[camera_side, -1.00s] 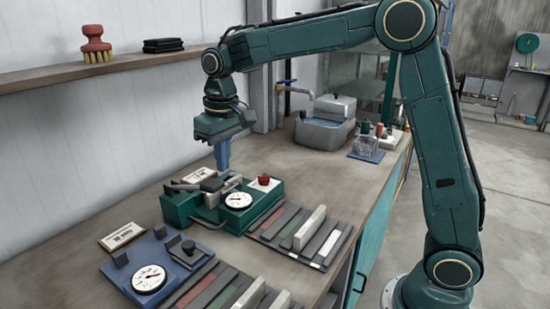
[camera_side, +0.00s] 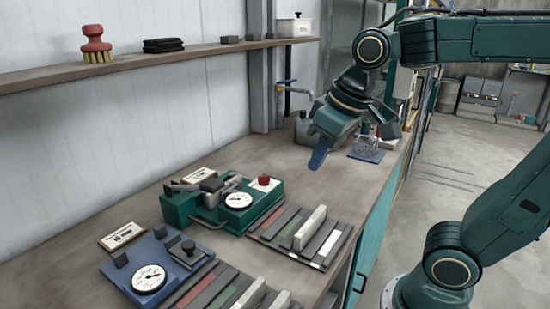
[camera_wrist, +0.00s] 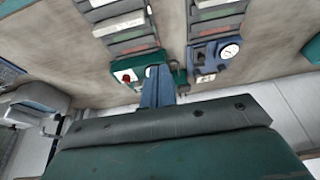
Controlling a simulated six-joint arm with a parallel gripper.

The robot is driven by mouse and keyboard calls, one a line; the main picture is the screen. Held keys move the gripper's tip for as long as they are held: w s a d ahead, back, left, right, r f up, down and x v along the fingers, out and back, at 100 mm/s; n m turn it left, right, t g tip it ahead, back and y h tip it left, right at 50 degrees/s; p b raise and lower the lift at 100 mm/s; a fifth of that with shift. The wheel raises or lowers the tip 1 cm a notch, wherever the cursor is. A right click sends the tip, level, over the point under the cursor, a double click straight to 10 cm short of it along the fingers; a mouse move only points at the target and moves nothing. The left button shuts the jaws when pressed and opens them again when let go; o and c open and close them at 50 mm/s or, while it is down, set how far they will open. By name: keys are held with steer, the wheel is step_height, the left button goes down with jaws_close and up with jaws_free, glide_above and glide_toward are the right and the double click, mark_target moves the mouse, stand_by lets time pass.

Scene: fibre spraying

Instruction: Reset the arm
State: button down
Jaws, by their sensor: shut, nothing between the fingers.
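My gripper (camera_side: 318,158) is in the air above the bench in the side view, tilted, with its blue fingers together and nothing between them. In the wrist view its blue fingers (camera_wrist: 158,88) point toward the bench. The green device (camera_side: 215,205) with a dial and a red knob sits on the bench, left of and below my gripper, apart from it. The blue device (camera_side: 150,279) with a dial sits nearer the camera at the front left.
Trays with dark, red and green strips (camera_side: 298,232) lie beside both devices. A grey basin (camera_wrist: 30,110) and a glass holder on a blue mat (camera_side: 366,155) stand toward the back. A wall shelf (camera_side: 150,62) holds a red brush (camera_side: 97,45).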

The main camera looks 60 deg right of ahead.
steer(key=s+f+t, duration=0.1)
steer(key=s+f, duration=0.2)
steer(key=s, duration=0.4)
steer(key=shift+d, duration=0.3)
steer(key=shift+f, duration=0.1)
stand_by(2.0)
